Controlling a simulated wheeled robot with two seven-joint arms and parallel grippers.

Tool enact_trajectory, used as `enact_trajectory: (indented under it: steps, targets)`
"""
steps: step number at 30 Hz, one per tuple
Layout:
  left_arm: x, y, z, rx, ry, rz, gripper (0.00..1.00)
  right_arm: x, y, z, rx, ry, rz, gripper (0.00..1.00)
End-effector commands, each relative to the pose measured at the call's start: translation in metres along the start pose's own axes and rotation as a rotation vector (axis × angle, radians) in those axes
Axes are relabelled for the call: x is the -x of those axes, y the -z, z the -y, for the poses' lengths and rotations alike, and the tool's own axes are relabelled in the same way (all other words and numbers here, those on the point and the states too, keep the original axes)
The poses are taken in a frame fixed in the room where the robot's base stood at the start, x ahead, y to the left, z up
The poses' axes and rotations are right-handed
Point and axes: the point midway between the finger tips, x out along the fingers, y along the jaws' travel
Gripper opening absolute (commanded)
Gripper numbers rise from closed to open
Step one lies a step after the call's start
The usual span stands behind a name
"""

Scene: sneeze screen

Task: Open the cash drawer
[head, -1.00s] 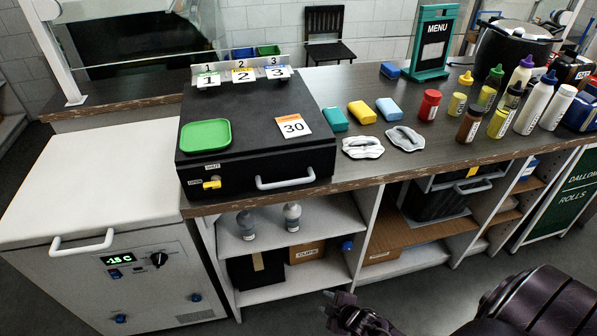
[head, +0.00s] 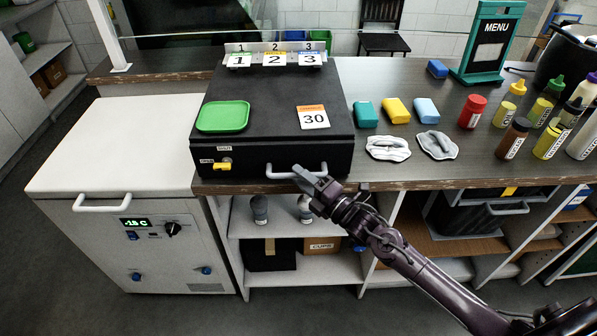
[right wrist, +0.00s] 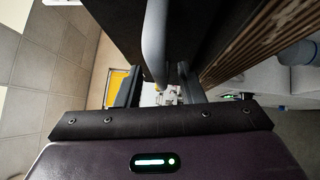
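The black cash drawer (head: 270,128) sits on the counter's left end, with a pale grey handle (head: 282,174) on its front. The front looks flush with the body. A yellow knob (head: 222,165) is at the front's left, between small labels. My right gripper (head: 314,181) is at the handle's right end. In the right wrist view its two fingers (right wrist: 158,85) are apart, and the handle bar (right wrist: 154,42) runs down between them. I cannot see the fingers pressing on the bar. My left gripper is out of view.
On the drawer are a green tray (head: 223,117), a "30" card (head: 313,117) and a numbered rack (head: 276,58). Sponges, cloths and bottles stand right on the counter (head: 420,165). A white freezer (head: 115,150) is at left; open shelves lie under the counter.

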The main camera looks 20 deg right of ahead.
Motion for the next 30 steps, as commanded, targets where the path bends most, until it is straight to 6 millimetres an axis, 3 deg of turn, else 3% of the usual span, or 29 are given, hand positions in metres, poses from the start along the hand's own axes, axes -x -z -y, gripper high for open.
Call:
enact_trajectory:
  steps: [4,13,22,30]
  targets:
    - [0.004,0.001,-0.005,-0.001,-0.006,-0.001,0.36,-0.014,0.000,-0.001,-0.002,0.000,0.000,0.35]
    - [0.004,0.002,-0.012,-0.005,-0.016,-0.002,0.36,-0.017,0.000,0.001,-0.002,0.002,-0.001,0.35]
    - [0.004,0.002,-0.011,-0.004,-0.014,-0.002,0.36,-0.017,0.000,0.001,-0.002,0.002,0.000,0.00]
    - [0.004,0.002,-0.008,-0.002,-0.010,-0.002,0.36,-0.016,0.000,0.001,-0.002,0.002,0.000,0.00]
